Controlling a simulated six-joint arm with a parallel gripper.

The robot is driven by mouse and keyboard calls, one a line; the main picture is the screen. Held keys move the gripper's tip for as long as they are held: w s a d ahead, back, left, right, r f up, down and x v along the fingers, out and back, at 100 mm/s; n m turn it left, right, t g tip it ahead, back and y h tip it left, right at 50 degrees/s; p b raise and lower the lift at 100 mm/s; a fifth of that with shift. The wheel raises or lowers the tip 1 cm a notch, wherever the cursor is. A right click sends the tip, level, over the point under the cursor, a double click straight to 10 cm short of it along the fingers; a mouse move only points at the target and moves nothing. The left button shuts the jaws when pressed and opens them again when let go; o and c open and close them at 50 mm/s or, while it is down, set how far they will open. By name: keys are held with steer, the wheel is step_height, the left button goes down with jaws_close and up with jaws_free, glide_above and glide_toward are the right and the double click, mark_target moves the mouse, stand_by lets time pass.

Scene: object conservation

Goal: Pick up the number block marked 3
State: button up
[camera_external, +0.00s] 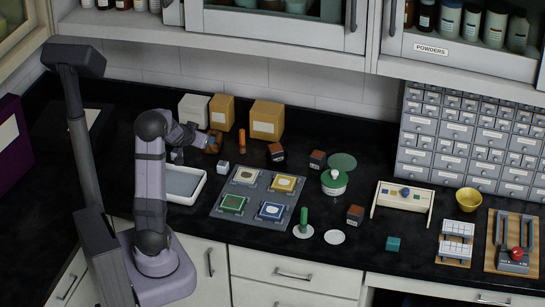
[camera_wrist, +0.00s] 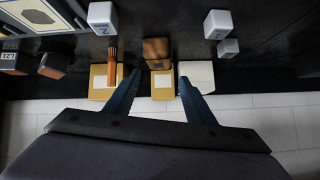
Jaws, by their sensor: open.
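No block with a readable 3 shows. A white block (camera_wrist: 103,18) marked 2 stands at the upper left of the wrist view. Another white block (camera_wrist: 218,24) is at the upper right, its mark too small to read, with a smaller grey cube (camera_wrist: 228,48) below it. In the external view one pale block (camera_external: 223,167) stands between the white tray and the dark board. My gripper (camera_wrist: 159,78) is open and empty, its fingers apart in the wrist view. A brown block (camera_wrist: 155,52) appears between and beyond the fingertips. My arm partly hides the counter's left side in the external view.
Cardboard boxes (camera_external: 267,120) and a white box (camera_external: 194,109) stand by the back wall. An orange-handled brush (camera_external: 241,140) stands before them. A white tray (camera_external: 184,184) and a board with coloured tiles (camera_external: 258,196) lie in front. Dark brown blocks (camera_external: 276,151) stand to the right.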

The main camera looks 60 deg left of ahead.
steer(key=shift+n+t+y, duration=0.4)
steer(key=shift+t, duration=0.1)
steer(key=s+a, duration=0.1)
steer(key=a, duration=0.1)
steer(key=s+a, duration=0.2)
steer(key=a, duration=0.1)
steer(key=s+a, duration=0.2)
steer(key=shift+a+f, duration=0.35)
steer(key=shift+f, duration=0.05)
steer(key=shift+t+y, duration=0.3)
steer(key=shift+t, duration=0.5)
steer(key=s+a+f, duration=0.1)
steer(key=s, duration=0.1)
steer(key=s+a+f, duration=0.1)
steer(key=s+f, duration=0.1)
steer(key=s+a+f, duration=0.2)
steer(key=shift+a, duration=0.1)
steer(key=shift+f, duration=0.3)
steer(key=shift+p+x, duration=1)
steer(key=shift+x, duration=2.75)
steer(key=shift+a+r, duration=0.1)
steer(key=shift+r, duration=0.1)
steer(key=c, duration=1.1)
